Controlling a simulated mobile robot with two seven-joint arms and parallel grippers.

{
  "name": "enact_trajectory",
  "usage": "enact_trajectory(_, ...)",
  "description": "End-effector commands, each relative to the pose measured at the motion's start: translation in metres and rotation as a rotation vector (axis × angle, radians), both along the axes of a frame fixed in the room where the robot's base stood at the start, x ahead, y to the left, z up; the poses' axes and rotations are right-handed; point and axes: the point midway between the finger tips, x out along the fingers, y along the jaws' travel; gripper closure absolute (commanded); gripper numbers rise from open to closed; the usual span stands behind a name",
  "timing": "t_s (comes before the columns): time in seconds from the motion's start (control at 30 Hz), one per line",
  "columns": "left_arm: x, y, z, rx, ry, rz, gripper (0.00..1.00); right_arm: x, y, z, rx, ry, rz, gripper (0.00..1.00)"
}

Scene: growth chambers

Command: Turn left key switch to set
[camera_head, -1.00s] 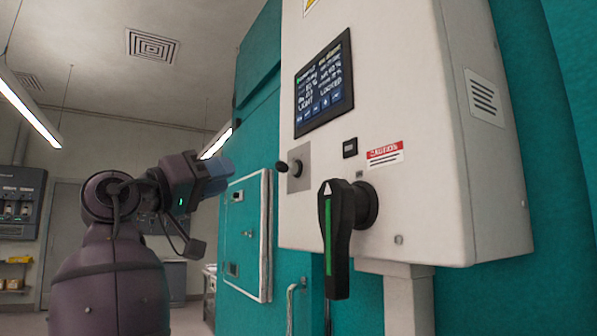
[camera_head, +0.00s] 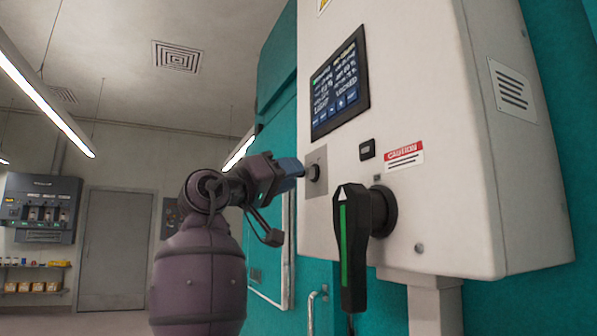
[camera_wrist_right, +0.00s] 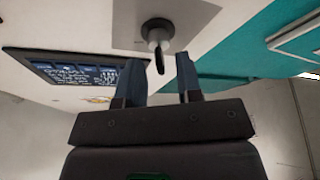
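The left key switch (camera_head: 316,173) sits on a grey plate at the left of the white control box's front. In the right wrist view the round switch (camera_wrist_right: 157,30) shows with a dark key sticking out of it toward my fingers. My right gripper (camera_head: 293,167) is just left of the switch in the head view, its blue fingers covering part of it. In the wrist view my right gripper (camera_wrist_right: 160,62) is open, with the key's end at the gap between the two fingertips. I cannot tell whether they touch it. My left gripper is not in view.
A large black handle (camera_head: 353,245) with a green stripe juts out below and right of the switch. The white control box (camera_head: 455,180) carries a dark screen (camera_head: 340,83) above the switch. A teal chamber wall (camera_head: 278,115) stands behind. The room at the left is open.

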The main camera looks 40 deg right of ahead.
Motion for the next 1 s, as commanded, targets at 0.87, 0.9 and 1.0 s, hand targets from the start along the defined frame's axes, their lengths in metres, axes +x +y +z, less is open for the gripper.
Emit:
enact_trajectory(0.87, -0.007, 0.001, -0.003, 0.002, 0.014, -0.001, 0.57, 0.0, -0.024, 0.009, -0.001, 0.0, 0.0, 0.98)
enact_trajectory(0.9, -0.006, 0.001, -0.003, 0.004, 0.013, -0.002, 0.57, 0.0, -0.024, 0.008, -0.001, -0.002, 0.001, 0.98)
enact_trajectory(1.0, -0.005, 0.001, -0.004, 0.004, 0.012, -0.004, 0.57, 0.0, -0.024, 0.008, -0.004, -0.011, 0.0, 0.98)
